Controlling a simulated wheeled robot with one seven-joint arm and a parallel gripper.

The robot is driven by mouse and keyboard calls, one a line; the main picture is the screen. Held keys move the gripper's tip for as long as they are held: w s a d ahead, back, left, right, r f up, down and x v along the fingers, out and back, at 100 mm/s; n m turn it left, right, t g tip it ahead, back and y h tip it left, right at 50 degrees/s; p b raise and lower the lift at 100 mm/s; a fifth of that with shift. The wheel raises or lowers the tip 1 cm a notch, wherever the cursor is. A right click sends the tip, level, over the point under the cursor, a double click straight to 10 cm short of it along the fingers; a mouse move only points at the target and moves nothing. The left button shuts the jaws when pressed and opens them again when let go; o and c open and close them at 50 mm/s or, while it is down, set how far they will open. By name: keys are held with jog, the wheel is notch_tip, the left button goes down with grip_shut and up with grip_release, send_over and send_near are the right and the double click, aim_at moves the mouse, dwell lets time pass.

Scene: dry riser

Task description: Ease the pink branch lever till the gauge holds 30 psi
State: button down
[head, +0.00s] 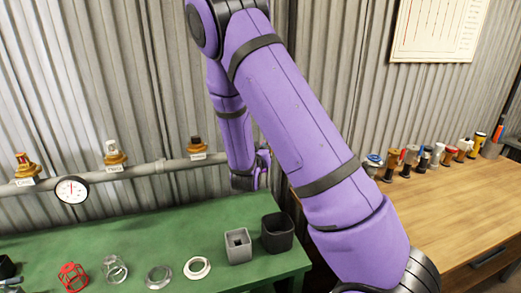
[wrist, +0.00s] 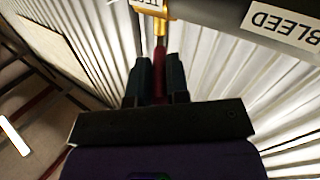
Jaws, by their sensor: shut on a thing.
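In the wrist view my gripper (wrist: 158,70) is shut on a dark pink-red lever (wrist: 160,54), with one finger on each side of it. The lever hangs from a brass fitting (wrist: 162,12) at the grey pipe, beside a white BLEED label (wrist: 282,22). The lever's lower part is hidden between the fingers. In the head view my arm covers the lever and most of the gripper. The round white gauge (head: 72,189) sits on the pipe (head: 140,169) at left; its needle points roughly upward, but the reading is too small to tell.
Brass valves with white tags stand along the pipe, including a white-topped one (head: 114,154) and a dark-topped one (head: 197,148). The green bench (head: 215,276) holds rings, a red cage (head: 73,277) and two bins (head: 277,232). A wooden table (head: 440,205) with several small items is at right.

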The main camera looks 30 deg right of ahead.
jog(key=shift+w+a+m+g+h, duration=0.25)
jog(key=shift+w+m+g+h, duration=0.1)
jog(key=shift+m+g+h, duration=0.35)
jog(key=shift+w+a+m+g+h, duration=0.3)
jog(key=shift+m+g+h, duration=0.2)
jog(key=shift+m+g, duration=0.3)
jog(key=c, duration=1.1)
grip_release()
jog(key=v, duration=1)
jog(key=shift+a, duration=0.35)
jog(key=shift+s+r, duration=0.1)
